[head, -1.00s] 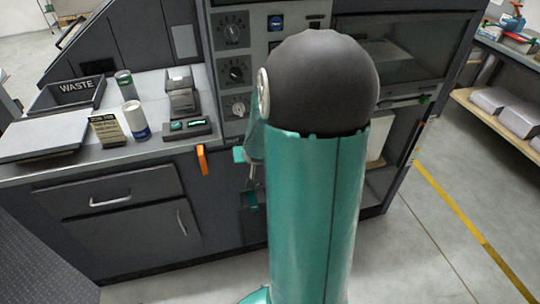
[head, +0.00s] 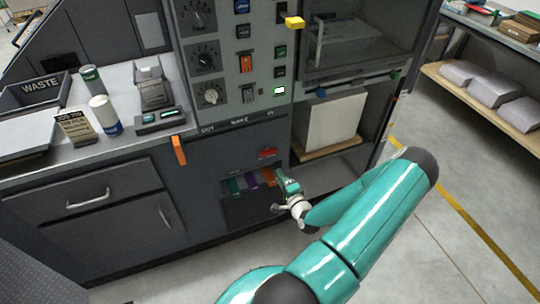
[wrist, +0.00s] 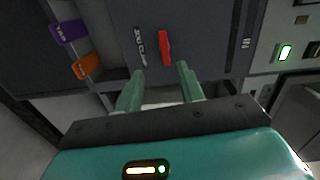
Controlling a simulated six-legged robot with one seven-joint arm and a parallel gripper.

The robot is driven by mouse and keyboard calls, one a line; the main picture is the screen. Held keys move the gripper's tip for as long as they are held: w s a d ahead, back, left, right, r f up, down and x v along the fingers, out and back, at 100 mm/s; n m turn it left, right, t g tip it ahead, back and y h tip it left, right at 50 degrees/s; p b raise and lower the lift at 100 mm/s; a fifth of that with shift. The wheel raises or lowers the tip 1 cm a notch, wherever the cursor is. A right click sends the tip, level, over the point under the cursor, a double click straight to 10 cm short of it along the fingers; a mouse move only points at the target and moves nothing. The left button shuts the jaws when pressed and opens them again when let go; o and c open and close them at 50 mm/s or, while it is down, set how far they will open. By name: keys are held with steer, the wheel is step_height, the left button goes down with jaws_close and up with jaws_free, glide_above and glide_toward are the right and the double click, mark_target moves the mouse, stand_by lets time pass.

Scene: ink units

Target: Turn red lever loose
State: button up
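The red lever (head: 267,153) is on the dark front panel of the machine, above a row of coloured ink units (head: 252,182). In the wrist view the red lever (wrist: 164,47) lies just beyond my fingertips, beside a small white label. My gripper (head: 282,181) is low in front of the ink bay, below and slightly right of the lever. In the wrist view my gripper (wrist: 161,73) has its two green fingers apart with nothing between them. The lever appears clear of both fingers. My gripper partly hides the right side of the ink bay in the head view.
A purple tab (wrist: 69,31) and an orange tab (wrist: 86,66) are close left of the fingers in the wrist view. An orange handle (head: 179,150) sticks out from the counter front. An open shelf bay holds a white block (head: 333,119). The floor at right is clear.

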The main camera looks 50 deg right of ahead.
mark_target(269, 154)
steer(key=shift+m+h, duration=0.5)
steer(key=shift+m, duration=0.1)
steer(key=x, duration=1.3)
steer(key=shift+s+d, duration=0.15)
steer(key=shift+d, duration=0.15)
jaws_close()
